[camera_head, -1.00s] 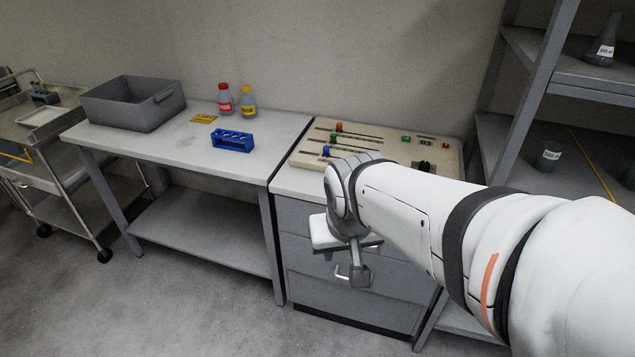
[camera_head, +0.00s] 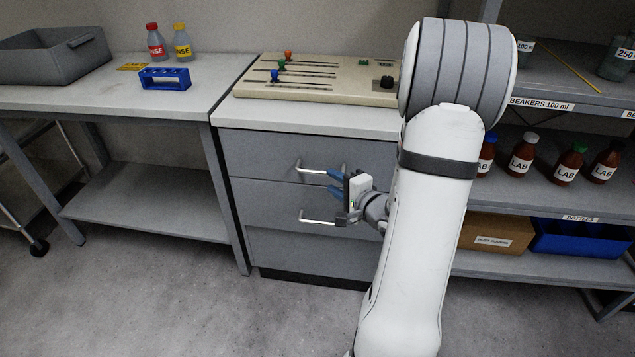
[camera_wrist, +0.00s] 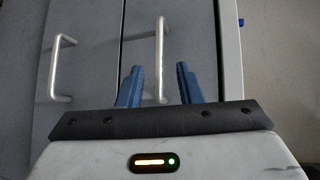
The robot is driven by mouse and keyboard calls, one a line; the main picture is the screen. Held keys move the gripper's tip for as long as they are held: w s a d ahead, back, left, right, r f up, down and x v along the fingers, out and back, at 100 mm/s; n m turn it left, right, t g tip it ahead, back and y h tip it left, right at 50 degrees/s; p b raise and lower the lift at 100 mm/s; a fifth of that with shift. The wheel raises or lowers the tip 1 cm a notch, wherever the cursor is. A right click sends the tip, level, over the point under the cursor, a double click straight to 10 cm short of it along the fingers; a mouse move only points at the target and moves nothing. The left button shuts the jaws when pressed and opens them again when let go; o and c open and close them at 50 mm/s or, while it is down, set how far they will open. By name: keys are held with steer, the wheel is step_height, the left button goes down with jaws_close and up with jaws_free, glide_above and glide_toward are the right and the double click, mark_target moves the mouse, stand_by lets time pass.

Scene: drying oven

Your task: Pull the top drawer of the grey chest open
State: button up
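The grey chest (camera_head: 278,197) has stacked drawers, and its top drawer (camera_head: 255,157) looks shut. The top drawer's silver bar handle (camera_head: 303,168) is partly covered by my gripper (camera_head: 333,182) in the head view. My gripper is open, with its blue fingers apart and pointing at the chest front. In the wrist view, turned sideways, the top drawer's handle (camera_wrist: 160,50) lies in line with the gap between the fingers (camera_wrist: 160,85). I cannot tell whether the fingertips reach around it. The middle drawer's handle (camera_wrist: 58,68) is off to the left there.
A control panel (camera_head: 330,78) lies on the chest's worktop. A table (camera_head: 190,98) with a blue rack (camera_head: 165,77) stands left of the chest. A shelf unit (camera_head: 535,92) with bottles stands at the right. The floor (camera_head: 180,310) in front is clear.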

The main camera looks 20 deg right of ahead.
mark_target(317, 171)
steer(key=shift+m, duration=0.3)
steer(key=b+x, duration=0.1)
steer(key=x, duration=0.6)
steer(key=shift+w+a+f+b, duration=0.1)
steer(key=shift+w+a+b, duration=0.1)
steer(key=shift+b, duration=0.2)
jaws_close()
